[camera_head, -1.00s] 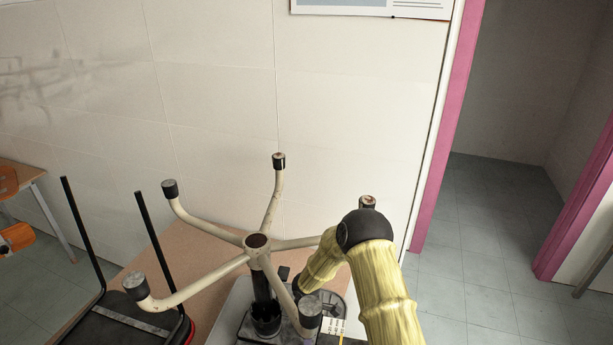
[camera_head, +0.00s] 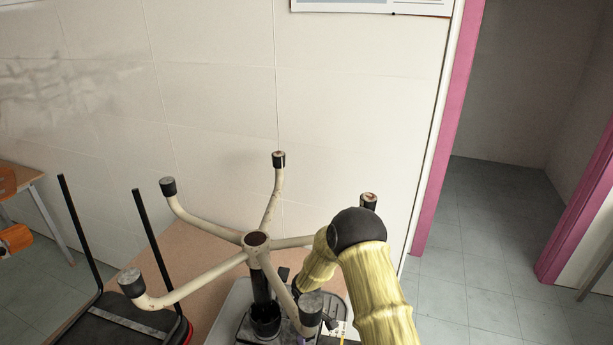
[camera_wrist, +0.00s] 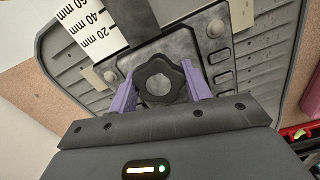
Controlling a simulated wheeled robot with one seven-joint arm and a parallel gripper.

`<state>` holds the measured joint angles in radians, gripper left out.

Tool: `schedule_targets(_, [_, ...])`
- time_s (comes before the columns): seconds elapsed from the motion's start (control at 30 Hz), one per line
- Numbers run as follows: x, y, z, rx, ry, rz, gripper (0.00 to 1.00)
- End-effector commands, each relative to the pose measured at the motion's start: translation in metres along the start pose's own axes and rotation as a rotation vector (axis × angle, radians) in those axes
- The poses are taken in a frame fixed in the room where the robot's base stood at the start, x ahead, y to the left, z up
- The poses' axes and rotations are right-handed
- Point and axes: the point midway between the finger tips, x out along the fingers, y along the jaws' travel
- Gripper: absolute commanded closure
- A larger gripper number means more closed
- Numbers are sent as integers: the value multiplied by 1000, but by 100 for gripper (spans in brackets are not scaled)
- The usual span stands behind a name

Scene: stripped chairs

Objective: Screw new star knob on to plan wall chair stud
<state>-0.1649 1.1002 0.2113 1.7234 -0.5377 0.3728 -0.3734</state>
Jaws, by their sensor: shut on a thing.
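The star knob (camera_wrist: 181,73) is black with rounded lobes and a grey round centre, seen in the wrist view. My gripper (camera_wrist: 161,88) is shut on it, with one purple finger on each side. The knob is over the dark metal plate (camera_wrist: 196,51) on the underside of the upturned chair (camera_head: 205,284). No stud can be made out, and I cannot tell whether the knob touches the plate. In the head view the chair has cream legs with black end caps, and my forearm hides the gripper and knob.
The chair rests upturned on a brown tabletop (camera_head: 190,252) against the pale wall (camera_head: 220,100). A chair leg (camera_head: 275,205) and others stick up around my arm. A black-framed chair (camera_head: 125,325) is at lower left. A scale marked in mm (camera_wrist: 85,22) lies beside the plate.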

Motion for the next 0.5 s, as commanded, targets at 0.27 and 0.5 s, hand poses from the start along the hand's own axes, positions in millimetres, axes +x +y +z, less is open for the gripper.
schedule_targets(0.27, [5,-2,2,446,-8,-3,92])
schedule_targets(0.5, [4,-3,3,517,-10,-6,92])
